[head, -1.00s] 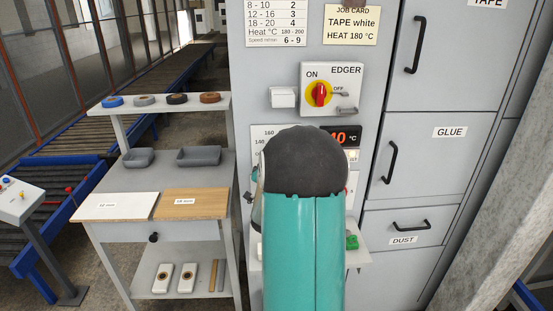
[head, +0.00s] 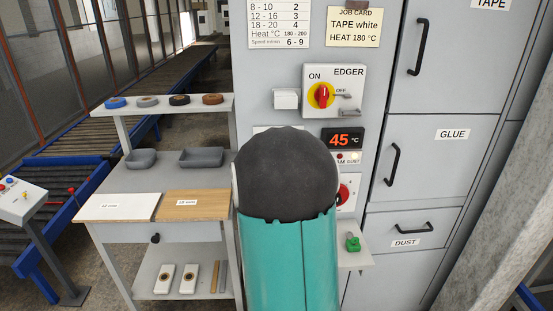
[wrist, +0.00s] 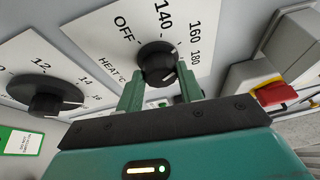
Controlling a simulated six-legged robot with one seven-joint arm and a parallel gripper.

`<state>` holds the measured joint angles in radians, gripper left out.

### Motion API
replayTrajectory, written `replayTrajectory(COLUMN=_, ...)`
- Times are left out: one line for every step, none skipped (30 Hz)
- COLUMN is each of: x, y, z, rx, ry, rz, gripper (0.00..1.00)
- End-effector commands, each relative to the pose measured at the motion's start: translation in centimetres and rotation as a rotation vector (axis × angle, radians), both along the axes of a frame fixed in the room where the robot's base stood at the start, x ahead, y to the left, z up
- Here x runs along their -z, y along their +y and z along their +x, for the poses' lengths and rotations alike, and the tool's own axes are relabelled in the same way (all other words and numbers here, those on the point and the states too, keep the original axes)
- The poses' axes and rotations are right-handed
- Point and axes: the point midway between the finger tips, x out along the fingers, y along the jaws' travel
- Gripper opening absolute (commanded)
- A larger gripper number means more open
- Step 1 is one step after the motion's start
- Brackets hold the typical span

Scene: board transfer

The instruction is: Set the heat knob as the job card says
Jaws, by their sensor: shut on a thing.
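The heat knob (wrist: 157,60) is a round black dial in the wrist view, on a white plate marked OFF, 140, 160, 180 and HEAT °C. My gripper (wrist: 160,88) has its two green fingers on either side of the knob, shut on it. In the head view my arm hides the knob. The job card (head: 353,26) reads TAPE white, HEAT 180 °C. The red display (head: 343,139) reads 45 °C.
Another black dial (wrist: 45,95), marked 12, 14, 16, sits left of the heat knob. The red and yellow EDGER switch (head: 321,95) is above the display; a red handle (wrist: 278,93) shows right in the wrist view. A shelf stand (head: 150,178) stands left of the cabinet.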

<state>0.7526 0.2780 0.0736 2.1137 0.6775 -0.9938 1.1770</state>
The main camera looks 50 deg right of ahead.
Motion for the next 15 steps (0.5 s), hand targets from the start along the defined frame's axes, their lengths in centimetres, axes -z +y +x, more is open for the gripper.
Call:
replayTrajectory(x=-0.3, y=0.06, z=0.07, rx=-0.001, ry=-0.037, rz=0.025, gripper=0.14)
replayTrajectory(x=-0.33, y=0.07, z=0.09, rx=-0.002, ry=-0.057, rz=0.045, gripper=0.14)
replayTrajectory(x=-0.38, y=0.07, z=0.09, rx=-0.001, ry=-0.087, rz=0.071, gripper=0.14)
replayTrajectory(x=-0.39, y=0.07, z=0.09, rx=-0.002, ry=-0.108, rz=0.09, gripper=0.14)
replayTrajectory(x=-0.41, y=0.04, z=0.06, rx=-0.002, ry=-0.129, rz=0.108, gripper=0.14)
replayTrajectory(x=-0.42, y=0.02, z=0.03, rx=-0.001, ry=-0.157, rz=0.133, gripper=0.14)
replayTrajectory(x=-0.48, y=0.02, z=0.02, rx=0.0, ry=-0.179, rz=0.152, gripper=0.14)
replayTrajectory(x=-0.51, y=0.03, z=0.03, rx=-0.001, ry=-0.199, rz=0.171, gripper=0.14)
replayTrajectory(x=-0.54, y=0.04, z=0.03, rx=-0.001, ry=-0.228, rz=0.197, gripper=0.14)
replayTrajectory(x=-0.56, y=0.04, z=0.04, rx=-0.002, ry=-0.25, rz=0.215, gripper=0.14)
replayTrajectory(x=-0.57, y=0.04, z=0.04, rx=-0.002, ry=-0.27, rz=0.234, gripper=0.14)
replayTrajectory(x=-0.62, y=0.01, z=0.02, rx=-0.002, ry=-0.299, rz=0.258, gripper=0.14)
replayTrajectory(x=-0.64, y=-0.02, z=-0.01, rx=-0.001, ry=-0.322, rz=0.278, gripper=0.14)
replayTrajectory(x=-0.7, y=-0.04, z=-0.04, rx=0.0, ry=-0.342, rz=0.296, gripper=0.14)
replayTrajectory(x=-0.75, y=-0.04, z=-0.04, rx=-0.001, ry=-0.37, rz=0.32, gripper=0.14)
